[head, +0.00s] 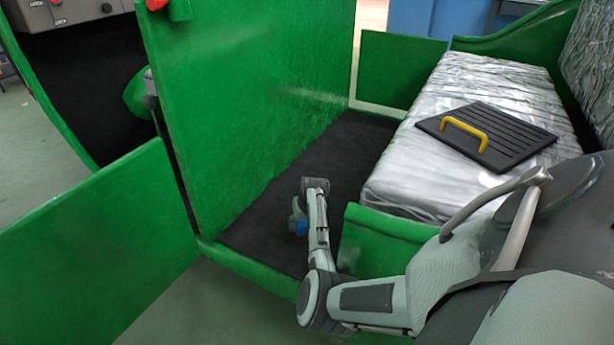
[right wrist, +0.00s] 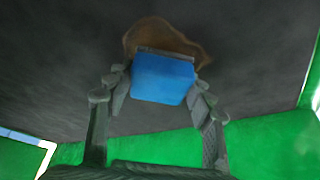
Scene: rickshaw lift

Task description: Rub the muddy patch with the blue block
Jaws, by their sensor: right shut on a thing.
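The blue block (right wrist: 162,78) is held between the two fingers of my right gripper (right wrist: 160,90) in the right wrist view. In the head view the right gripper (head: 299,218) is low over the dark floor of the rickshaw, with a bit of the blue block (head: 301,227) showing. The brown muddy patch (right wrist: 168,36) lies on the dark floor, just beyond and partly behind the block in the wrist view. I cannot tell whether the block touches it. The patch does not show in the head view. My left gripper is not in view.
A green partition (head: 245,95) stands left of the dark rickshaw floor (head: 310,180). A silver-covered seat (head: 405,165) is on the right, with a black ribbed panel (head: 515,140) and its yellow handle (head: 465,130) on top. A low green panel (head: 375,240) stands close to my right forearm.

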